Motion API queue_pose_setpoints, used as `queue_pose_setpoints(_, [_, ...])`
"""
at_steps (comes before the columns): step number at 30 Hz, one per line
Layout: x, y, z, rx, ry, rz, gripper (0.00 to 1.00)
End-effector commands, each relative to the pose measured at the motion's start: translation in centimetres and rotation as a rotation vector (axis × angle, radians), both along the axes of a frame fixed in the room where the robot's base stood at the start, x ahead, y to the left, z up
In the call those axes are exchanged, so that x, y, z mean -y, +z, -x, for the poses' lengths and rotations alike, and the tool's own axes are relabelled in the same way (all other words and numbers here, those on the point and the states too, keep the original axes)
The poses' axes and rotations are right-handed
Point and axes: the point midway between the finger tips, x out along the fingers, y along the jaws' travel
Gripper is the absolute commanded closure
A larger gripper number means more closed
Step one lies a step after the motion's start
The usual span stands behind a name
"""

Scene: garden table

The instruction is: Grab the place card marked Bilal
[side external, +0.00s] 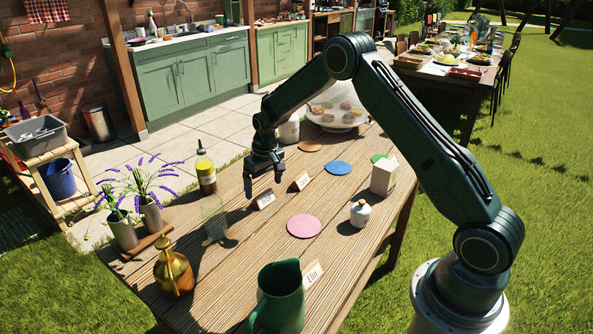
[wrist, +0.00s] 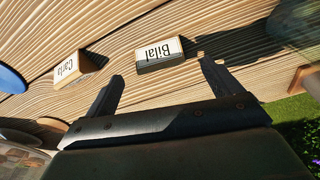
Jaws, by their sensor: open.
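The place card marked Bilal (wrist: 160,55) is a white card on a small wooden block. It lies on the table, upside down in the wrist view, and the same card (side external: 265,201) shows in the side external view, its writing too small to read there. My gripper (wrist: 160,72) is open and empty. In the wrist view the Bilal card appears between its two fingertips, apart from both. In the side external view my gripper (side external: 263,188) hangs above the table near this card.
A card marked Carla (wrist: 72,67) stands close to the Bilal card; another, marked Elin (side external: 313,274), is nearer the front. A glass (side external: 213,217), an oil bottle (side external: 206,172), a pink coaster (side external: 304,226) and a green jug (side external: 279,297) stand around. Bare planks lie between them.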

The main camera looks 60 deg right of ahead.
Motion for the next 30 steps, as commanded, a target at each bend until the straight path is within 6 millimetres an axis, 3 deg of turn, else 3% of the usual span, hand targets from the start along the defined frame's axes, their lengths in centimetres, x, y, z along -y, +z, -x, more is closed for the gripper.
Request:
queue_pose_setpoints(12, [0.1, -4.1, -0.8, -0.001, -0.001, -0.001, 0.09])
queue_pose_setpoints(29, [0.1, -4.3, -0.8, -0.001, -0.001, -0.001, 0.09])
queue_pose_setpoints(30, [0.1, -4.3, -0.8, -0.001, -0.001, -0.001, 0.17])
